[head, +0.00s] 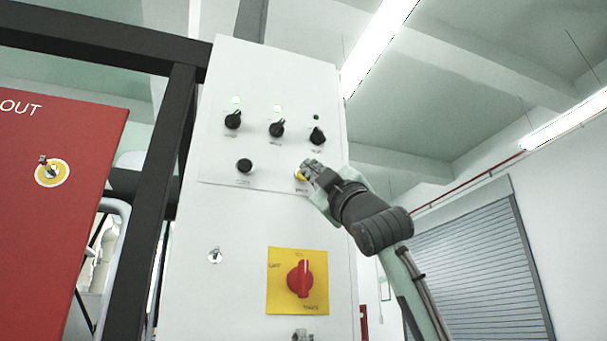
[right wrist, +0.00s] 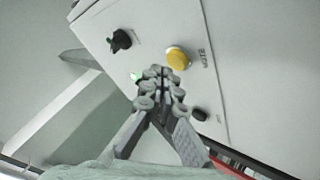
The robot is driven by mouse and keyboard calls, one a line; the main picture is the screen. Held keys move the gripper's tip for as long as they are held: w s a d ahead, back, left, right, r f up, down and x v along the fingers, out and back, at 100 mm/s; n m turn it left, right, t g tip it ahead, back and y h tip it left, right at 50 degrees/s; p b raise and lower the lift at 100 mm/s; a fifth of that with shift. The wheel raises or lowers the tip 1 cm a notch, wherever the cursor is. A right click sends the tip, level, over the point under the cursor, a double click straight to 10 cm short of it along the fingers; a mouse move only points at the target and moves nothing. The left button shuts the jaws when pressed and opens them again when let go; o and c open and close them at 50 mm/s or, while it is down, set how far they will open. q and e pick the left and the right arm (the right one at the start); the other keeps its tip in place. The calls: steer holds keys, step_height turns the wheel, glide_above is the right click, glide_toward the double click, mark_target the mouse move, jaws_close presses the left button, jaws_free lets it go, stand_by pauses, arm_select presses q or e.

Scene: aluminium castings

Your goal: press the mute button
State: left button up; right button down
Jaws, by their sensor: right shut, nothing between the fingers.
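The mute button (right wrist: 178,57) is a round yellow button on a white control panel, with a small dark label beside it in the right wrist view. In the head view the yellow button (head: 299,175) shows only in part, behind my right gripper (head: 309,168). My right gripper is shut and empty, and its fingertips (right wrist: 163,78) appear just below the button in the right wrist view. I cannot tell whether they touch it. My left gripper is not in view.
The white cabinet (head: 205,285) carries black knobs (head: 277,129), a black button (head: 244,166), a key lock (head: 215,255) and a red rotary switch (head: 300,279) on a yellow plate. A dark frame post (head: 170,180) and a red panel (head: 50,240) stand to the left.

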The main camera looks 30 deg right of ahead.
steer(key=s, duration=0.2)
steer(key=s+a, duration=0.1)
steer(key=s, duration=0.2)
steer(key=shift+a, duration=0.1)
stand_by(1.1)
